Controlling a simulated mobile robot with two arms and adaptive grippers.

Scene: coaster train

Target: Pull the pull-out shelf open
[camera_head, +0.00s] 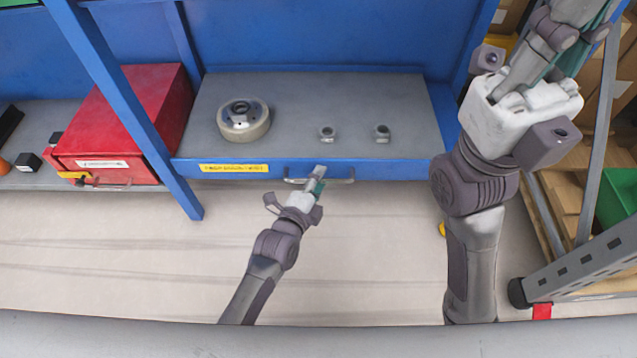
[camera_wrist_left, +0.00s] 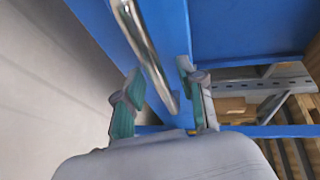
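The pull-out shelf (camera_head: 300,110) is a grey surface with a blue front edge and a yellow label. Its metal bar handle (camera_head: 342,181) is on the front edge and also shows in the left wrist view (camera_wrist_left: 143,42). My left gripper (camera_head: 318,180) is at the handle and hides part of it. In the left wrist view its two fingers (camera_wrist_left: 160,82) are apart, one on each side of the bar's line. I cannot tell whether they touch it. My right gripper (camera_head: 553,45) is raised at the upper right, away from the shelf; its finger opening is unclear.
A red box (camera_head: 130,125) stands to the left behind a blue post (camera_head: 125,95). A rack with boxes (camera_head: 580,200) is at the right. The floor before the shelf is clear.

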